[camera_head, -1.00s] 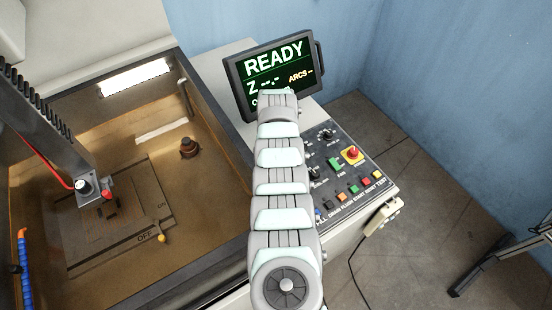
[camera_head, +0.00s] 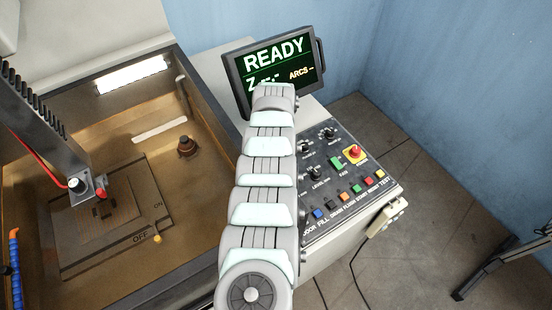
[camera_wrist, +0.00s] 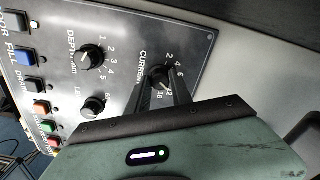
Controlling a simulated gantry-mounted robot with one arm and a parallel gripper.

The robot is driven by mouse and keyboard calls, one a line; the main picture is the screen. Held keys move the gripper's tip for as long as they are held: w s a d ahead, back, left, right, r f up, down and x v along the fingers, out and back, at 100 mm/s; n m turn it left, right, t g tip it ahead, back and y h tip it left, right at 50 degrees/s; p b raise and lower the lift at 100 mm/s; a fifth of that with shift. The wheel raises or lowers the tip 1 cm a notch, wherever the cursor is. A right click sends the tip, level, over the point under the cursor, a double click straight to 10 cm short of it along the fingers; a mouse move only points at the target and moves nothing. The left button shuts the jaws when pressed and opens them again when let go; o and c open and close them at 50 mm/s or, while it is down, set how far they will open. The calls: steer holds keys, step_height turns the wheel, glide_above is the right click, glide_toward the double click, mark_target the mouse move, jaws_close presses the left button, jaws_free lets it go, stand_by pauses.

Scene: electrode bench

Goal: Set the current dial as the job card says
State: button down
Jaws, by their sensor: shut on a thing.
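In the wrist view, the current dial (camera_wrist: 161,74) is a black knob on the dark control panel, ringed by numbers, several of which are hidden by my fingers. My gripper (camera_wrist: 153,92) is shut on this dial, one dark finger on each side of it. The exact setting of its pointer is too small to read. In the head view my arm hides the gripper and the current dial. No job card is visible in either view.
In the wrist view, the depth dial (camera_wrist: 90,57) and level dial (camera_wrist: 92,107) sit close by. In the head view, a red emergency stop (camera_head: 354,152) and coloured buttons (camera_head: 343,196) share the panel. The screen (camera_head: 276,68) reads READY. An open tank (camera_head: 210,130) lies left.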

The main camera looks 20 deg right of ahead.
steer(key=shift+f+m+b, duration=0.1)
steer(key=shift+m+b, duration=0.3)
steer(key=shift+m, duration=0.4)
steer(key=c, duration=1.1)
jaws_free()
steer(key=shift+c, duration=0.2)
step_height(320, 180, up, 11)
